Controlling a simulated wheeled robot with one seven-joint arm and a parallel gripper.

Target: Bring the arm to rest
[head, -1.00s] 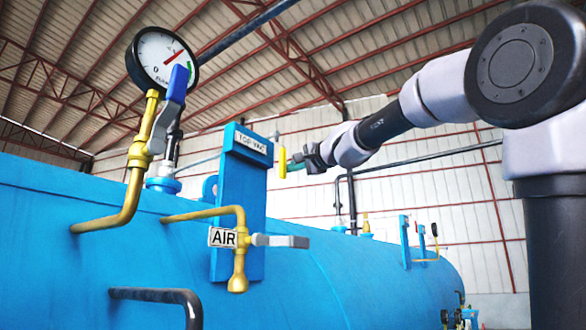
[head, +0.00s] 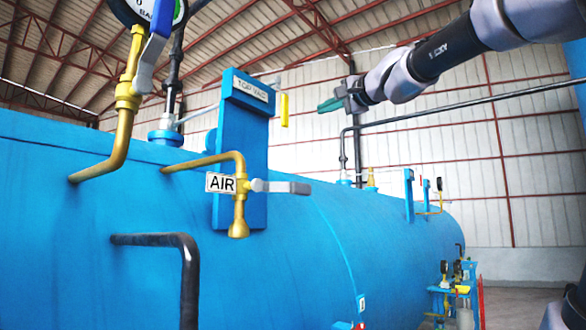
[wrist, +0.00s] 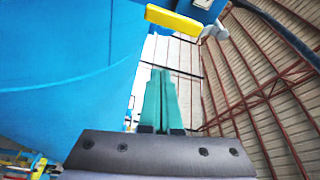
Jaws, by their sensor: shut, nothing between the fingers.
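My gripper (head: 331,104) shows in the head view at the upper middle, in the air right of the blue TOP VAC panel. Its green fingers point left and hold nothing. In the wrist view the two green fingers (wrist: 162,100) lie side by side, shut and empty. The yellow handle (head: 284,109) at the panel's right edge is a short gap away from the fingertips. In the wrist view the yellow handle (wrist: 173,20) is beyond the fingertips, apart from them. My arm comes in from the upper right.
The blue autoclave (head: 110,260) fills the lower left. The TOP VAC panel (head: 241,150), the AIR valve lever (head: 281,187), a blue-handled valve (head: 157,35) under a gauge and a black bent pipe (head: 160,240) stand out from it. A dark pipe (head: 450,104) runs along the wall. Open air lies around my gripper.

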